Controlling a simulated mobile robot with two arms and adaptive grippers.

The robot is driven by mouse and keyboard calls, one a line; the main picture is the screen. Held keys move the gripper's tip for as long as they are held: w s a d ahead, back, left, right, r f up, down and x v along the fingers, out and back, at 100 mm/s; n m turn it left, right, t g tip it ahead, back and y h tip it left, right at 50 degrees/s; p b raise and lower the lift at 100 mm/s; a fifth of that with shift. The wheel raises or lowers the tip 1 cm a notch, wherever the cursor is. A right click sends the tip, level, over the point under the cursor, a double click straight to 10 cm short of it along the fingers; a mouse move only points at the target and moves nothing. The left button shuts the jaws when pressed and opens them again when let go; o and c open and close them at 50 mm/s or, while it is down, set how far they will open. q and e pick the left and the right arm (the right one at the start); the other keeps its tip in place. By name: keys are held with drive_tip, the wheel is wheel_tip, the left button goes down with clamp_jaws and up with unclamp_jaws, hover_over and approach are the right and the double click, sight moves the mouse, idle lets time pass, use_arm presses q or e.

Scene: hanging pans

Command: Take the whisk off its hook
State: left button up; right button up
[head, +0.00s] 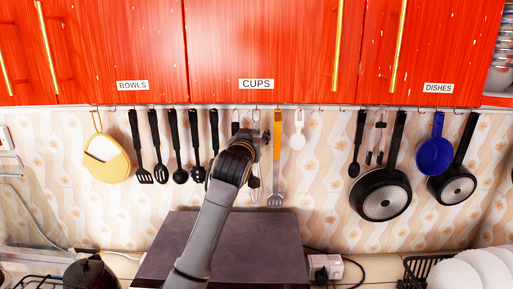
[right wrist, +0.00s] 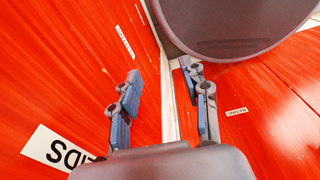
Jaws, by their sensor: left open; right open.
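My left gripper (head: 262,140) is open, raised in front of the hanging rail below the CUPS label. A thin utensil (head: 254,183) shows in part below it, behind the arm; it may be the whisk, but the gripper hides most of it. I cannot tell whether the fingers are around it or beside it. My right gripper (right wrist: 165,105) is open with nothing between its fingers in the right wrist view; red cabinet fronts show behind it. It does not show in the head view.
An orange-handled spatula (head: 277,160) hangs close right of the left gripper. Several black utensils (head: 175,150) hang to its left. Black pans (head: 383,195), a blue pan (head: 435,155) and a yellow item (head: 105,158) hang further out. A dark hob (head: 270,235) lies below.

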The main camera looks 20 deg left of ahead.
use_arm(q)
drive_tip(key=shift+s, duration=0.1)
clamp_jaws()
drive_tip(key=shift+r, duration=0.1)
